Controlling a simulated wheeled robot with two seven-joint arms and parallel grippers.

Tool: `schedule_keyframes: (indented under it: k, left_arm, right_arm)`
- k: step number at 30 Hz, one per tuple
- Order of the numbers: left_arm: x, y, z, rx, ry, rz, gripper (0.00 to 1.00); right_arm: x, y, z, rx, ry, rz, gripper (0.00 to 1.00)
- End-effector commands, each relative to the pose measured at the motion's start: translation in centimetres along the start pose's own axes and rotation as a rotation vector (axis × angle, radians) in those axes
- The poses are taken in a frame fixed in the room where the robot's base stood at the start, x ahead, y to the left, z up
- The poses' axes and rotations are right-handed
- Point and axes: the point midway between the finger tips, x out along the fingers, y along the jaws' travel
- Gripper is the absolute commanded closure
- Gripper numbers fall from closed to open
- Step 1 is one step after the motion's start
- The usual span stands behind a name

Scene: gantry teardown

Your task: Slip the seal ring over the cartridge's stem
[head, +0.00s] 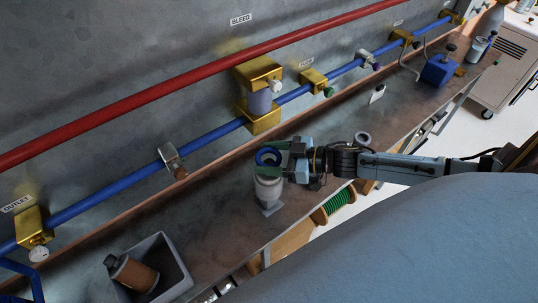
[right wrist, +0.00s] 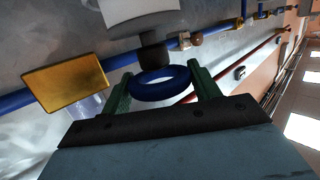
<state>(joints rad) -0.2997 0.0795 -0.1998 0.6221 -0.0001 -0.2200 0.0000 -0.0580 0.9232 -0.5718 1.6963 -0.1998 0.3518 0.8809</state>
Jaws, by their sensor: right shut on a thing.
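The seal ring is a blue ring (head: 268,156), held level at the top of a pale grey-white cartridge (head: 268,188). The cartridge stands upright on a small plate on the bench. My right gripper (head: 279,158) comes in from the right and is shut on the ring. In the right wrist view the ring (right wrist: 160,83) sits between the green fingers, and the cartridge's dark stem (right wrist: 154,56) lines up closely with it. I cannot tell whether the stem end is inside the ring or just short of it. My left gripper is not in view.
A grey bin (head: 178,289) at the lower left holds a brown cylinder (head: 136,272) with a dark cap. Behind the cartridge, a blue pipe (head: 215,134) with brass brackets (head: 262,72) and a red pipe (head: 150,93) run along the wall. The bench right of the cartridge is mostly clear.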

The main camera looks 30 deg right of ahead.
Motion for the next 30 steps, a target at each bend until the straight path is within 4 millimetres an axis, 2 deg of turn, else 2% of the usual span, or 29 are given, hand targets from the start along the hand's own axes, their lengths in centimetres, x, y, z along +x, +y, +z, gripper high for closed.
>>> schedule_keyframes:
  k: [17, 30]
  left_arm:
    - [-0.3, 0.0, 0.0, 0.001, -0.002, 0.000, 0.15]
    - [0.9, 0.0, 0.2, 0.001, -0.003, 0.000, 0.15]
  right_arm:
    - [-0.1, 0.0, 0.1, 0.003, -0.001, 0.015, 0.60]
    - [0.3, 0.0, 2.0, 0.003, -0.001, 0.015, 0.60]
